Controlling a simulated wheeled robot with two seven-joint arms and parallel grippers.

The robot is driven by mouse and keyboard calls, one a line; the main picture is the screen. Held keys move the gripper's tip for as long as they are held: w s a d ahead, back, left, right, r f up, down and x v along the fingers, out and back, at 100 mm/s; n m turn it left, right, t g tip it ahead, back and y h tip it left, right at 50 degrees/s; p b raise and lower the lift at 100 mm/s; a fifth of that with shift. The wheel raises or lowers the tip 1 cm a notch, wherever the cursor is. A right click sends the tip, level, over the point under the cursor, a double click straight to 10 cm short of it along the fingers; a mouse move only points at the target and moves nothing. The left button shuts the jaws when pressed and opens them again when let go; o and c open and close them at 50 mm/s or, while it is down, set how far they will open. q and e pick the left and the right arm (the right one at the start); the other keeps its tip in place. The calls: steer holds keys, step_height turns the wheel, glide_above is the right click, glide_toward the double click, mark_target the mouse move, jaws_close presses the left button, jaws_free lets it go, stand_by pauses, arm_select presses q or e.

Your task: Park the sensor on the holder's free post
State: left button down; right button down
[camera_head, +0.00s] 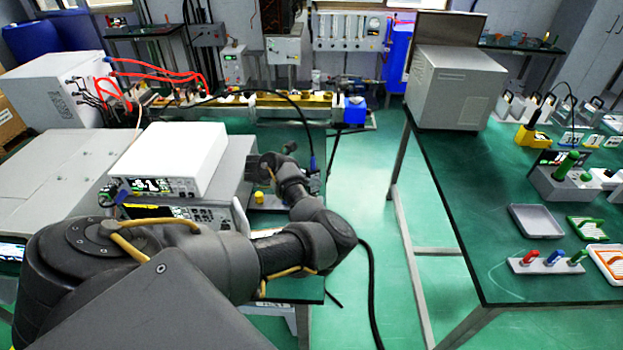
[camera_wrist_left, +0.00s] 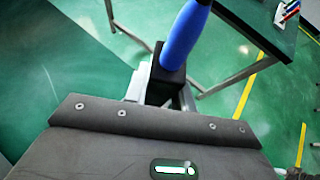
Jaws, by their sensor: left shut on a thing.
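My left gripper (camera_head: 312,181) is at the right edge of the left bench, and it also shows in the left wrist view (camera_wrist_left: 163,88). It is shut on the sensor, which has a blue body (camera_wrist_left: 185,32) and a dark lower block. In the head view the blue sensor (camera_head: 312,163) stands roughly upright above the gripper, with a black cable arching to it from the left. A small yellow post-like piece (camera_head: 259,197) stands left of the gripper, partly hidden by my arm. I cannot tell whether it belongs to the holder. My right gripper is out of view.
A white instrument (camera_head: 175,155) is stacked on the left bench, left of my gripper. A floor gap separates this bench from the right table (camera_head: 455,190). That table carries a grey tray (camera_head: 537,222), a rack of coloured pieces (camera_head: 548,263) and a yellow stand (camera_head: 530,138).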

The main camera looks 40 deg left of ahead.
arm_select(q)
steer(key=shift+f+b, duration=1)
steer(key=shift+f, duration=0.3)
steer(key=c, duration=1.1)
jaws_free()
steer(key=p+v, duration=0.5)
steer(key=v, duration=0.6)
steer(key=shift+d, duration=0.1)
